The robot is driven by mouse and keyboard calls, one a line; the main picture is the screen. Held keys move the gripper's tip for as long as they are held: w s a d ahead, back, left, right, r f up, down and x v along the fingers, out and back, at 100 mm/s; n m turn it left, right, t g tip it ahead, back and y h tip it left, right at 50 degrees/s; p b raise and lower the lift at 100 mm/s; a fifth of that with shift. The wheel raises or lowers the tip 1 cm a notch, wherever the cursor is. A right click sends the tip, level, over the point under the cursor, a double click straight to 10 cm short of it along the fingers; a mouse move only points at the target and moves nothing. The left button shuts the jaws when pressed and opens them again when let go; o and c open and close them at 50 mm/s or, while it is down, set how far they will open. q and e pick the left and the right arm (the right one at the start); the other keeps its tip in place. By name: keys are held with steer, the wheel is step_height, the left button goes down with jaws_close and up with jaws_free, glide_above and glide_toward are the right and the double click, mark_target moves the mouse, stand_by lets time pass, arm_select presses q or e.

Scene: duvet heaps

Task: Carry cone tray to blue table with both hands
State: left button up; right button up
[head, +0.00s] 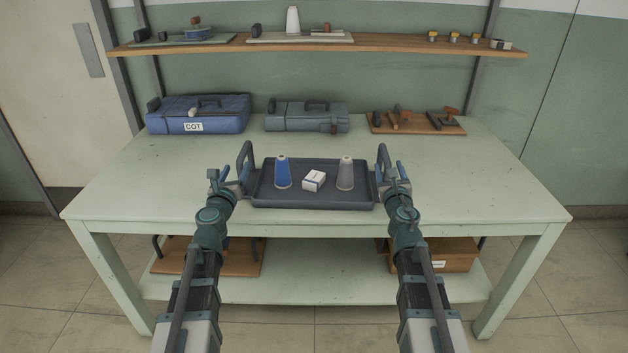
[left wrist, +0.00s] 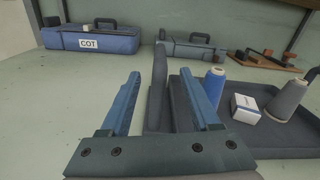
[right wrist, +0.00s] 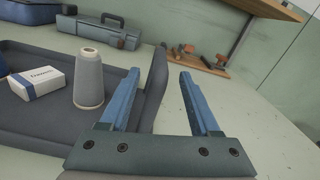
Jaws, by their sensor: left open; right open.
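The dark grey cone tray (head: 312,201) lies on the pale green table, with an upright handle at each end. It holds a blue thread cone (head: 282,173), a small white box (head: 314,181) and a grey thread cone (head: 345,174). My left gripper (head: 226,178) is open at the tray's left handle (head: 245,160); in the left wrist view the handle (left wrist: 158,85) stands between the fingers. My right gripper (head: 396,176) is open at the right handle (head: 383,158); in the right wrist view this handle (right wrist: 155,80) shows beside the left finger, and I cannot tell if it is between the fingers.
A blue case (head: 198,115) labelled COT, a grey case (head: 306,117) and a wooden tool board (head: 415,124) stand along the table's back. A wooden shelf (head: 320,47) hangs above. The pale green table (head: 480,190) is clear on both sides of the tray.

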mark_target(243, 155)
arm_select(q)
steer(key=w, duration=0.8)
steer(key=shift+w+d, duration=0.15)
steer(key=shift+d, duration=0.1)
arm_select(e)
steer(key=w, duration=0.8)
steer(key=shift+w+d, duration=0.15)
steer(key=shift+d, duration=0.1)
arm_select(q)
jaws_close()
arm_select(e)
jaws_close()
steer(key=shift+a, duration=0.1)
